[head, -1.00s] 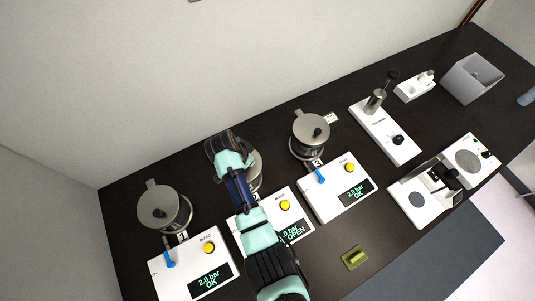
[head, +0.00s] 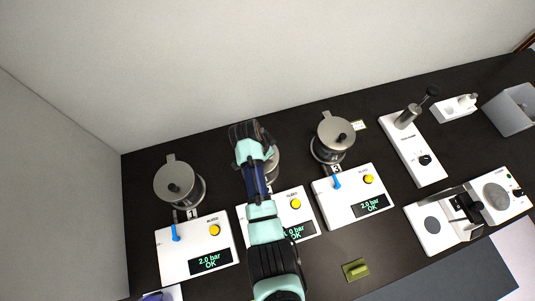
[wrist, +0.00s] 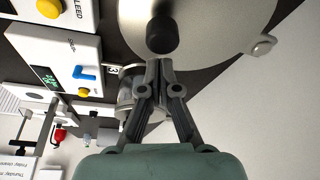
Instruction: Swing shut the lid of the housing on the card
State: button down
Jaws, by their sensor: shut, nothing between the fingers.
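The middle housing (head: 272,168) is mostly hidden behind my arm in the head view. Its round metal lid (wrist: 215,25) fills the top of the wrist view, with a black knob (wrist: 162,36). The lid looks down on the housing. My gripper (wrist: 160,66) is shut and empty, its fingertips right at the knob; I cannot tell whether they touch. The middle station's display (head: 297,232) reads OK.
White control boxes with blue levers and yellow buttons stand before the housings, including the left box (head: 196,247) and right box (head: 350,196). A green block (head: 355,269) lies in front. Further right are a press stand (head: 414,145) and a grey bin (head: 513,108).

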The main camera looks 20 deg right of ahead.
jog(key=shift+w+d+f, duration=0.1)
jog(key=shift+w+d, duration=0.05)
jog(key=shift+d, duration=0.5)
jog(key=shift+w+d, duration=0.15)
jog(key=shift+d, duration=0.45)
notch_tip(320, 180, up, 2)
jog(key=shift+d+r, duration=0.1)
jog(key=shift+r, duration=0.15)
jog(key=v, duration=0.7)
jog(key=shift+a+r+b, duration=0.3)
jog(key=shift+a+b, duration=0.05)
jog(key=shift+a, duration=0.1)
